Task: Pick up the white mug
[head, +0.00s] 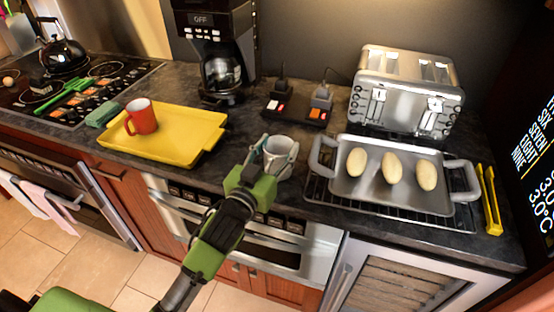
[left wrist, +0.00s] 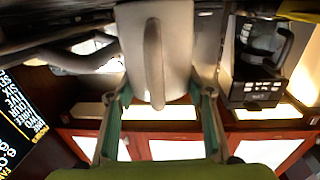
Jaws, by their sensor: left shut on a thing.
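The white mug (head: 280,148) is at the counter's front edge in the head view, between the yellow tray and the metal baking tray. My left gripper (head: 272,163) has one finger on each side of it and is shut on it. In the left wrist view the mug (left wrist: 178,40) fills the upper middle, with its handle facing the camera and the fingers of my left gripper (left wrist: 160,88) against its sides. I cannot tell whether the mug's base touches the counter. My right gripper is not in view.
A yellow tray (head: 178,150) with a red mug (head: 141,116) lies to the left. A baking tray (head: 345,190) with three pale rolls lies close on the right. A coffee maker (head: 218,45), a switch panel (head: 297,110) and a toaster (head: 405,90) stand behind.

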